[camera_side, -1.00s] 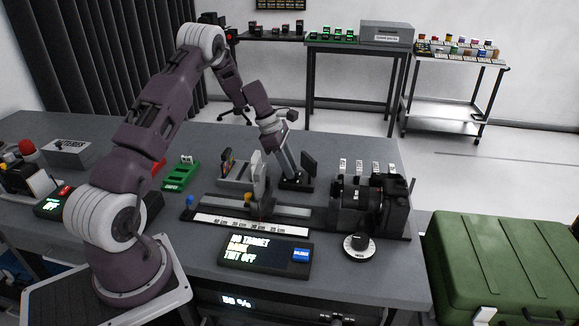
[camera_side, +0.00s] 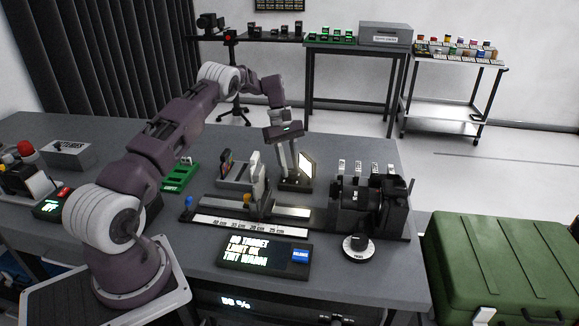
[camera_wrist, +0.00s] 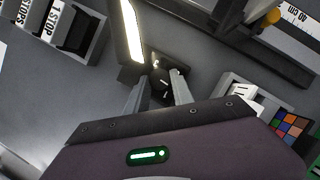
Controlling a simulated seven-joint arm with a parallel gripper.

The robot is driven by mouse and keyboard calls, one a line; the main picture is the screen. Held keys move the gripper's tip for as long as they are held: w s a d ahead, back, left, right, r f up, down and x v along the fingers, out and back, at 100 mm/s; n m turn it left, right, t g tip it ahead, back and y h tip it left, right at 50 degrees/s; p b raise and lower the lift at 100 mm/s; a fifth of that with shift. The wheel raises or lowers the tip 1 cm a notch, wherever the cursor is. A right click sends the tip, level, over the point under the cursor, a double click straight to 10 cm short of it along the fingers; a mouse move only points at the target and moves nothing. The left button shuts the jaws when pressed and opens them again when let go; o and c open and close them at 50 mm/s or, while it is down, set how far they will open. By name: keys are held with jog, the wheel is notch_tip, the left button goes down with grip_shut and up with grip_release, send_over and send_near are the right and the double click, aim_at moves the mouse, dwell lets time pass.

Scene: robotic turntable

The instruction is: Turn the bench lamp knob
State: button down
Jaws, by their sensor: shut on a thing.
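The bench lamp (camera_side: 307,165) stands on the bench with its tilted panel lit; in the wrist view the glowing panel (camera_wrist: 132,30) is at the top. The knob (camera_wrist: 162,88) is on the lamp's dark base (camera_side: 294,184), between my fingertips and partly hidden by them. My gripper (camera_side: 289,178) points down at the base just left of the panel. In the wrist view my gripper (camera_wrist: 161,80) is shut on the knob. The display (camera_side: 262,253) at the bench front seems to read no target, light on, tint warm.
A rail with a scale (camera_side: 250,226) lies in front of the lamp. A camera (camera_side: 375,205) stands to the right, with a black dial (camera_side: 358,246) before it. A grey slotted holder (camera_side: 232,176) and a green tray (camera_side: 178,180) are left of the lamp.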

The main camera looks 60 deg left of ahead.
jog(key=shift+w+m+g, duration=0.1)
jog(key=shift+m+g, duration=0.5)
jog(key=shift+m, duration=1)
jog(key=c, duration=1.1)
grip_release()
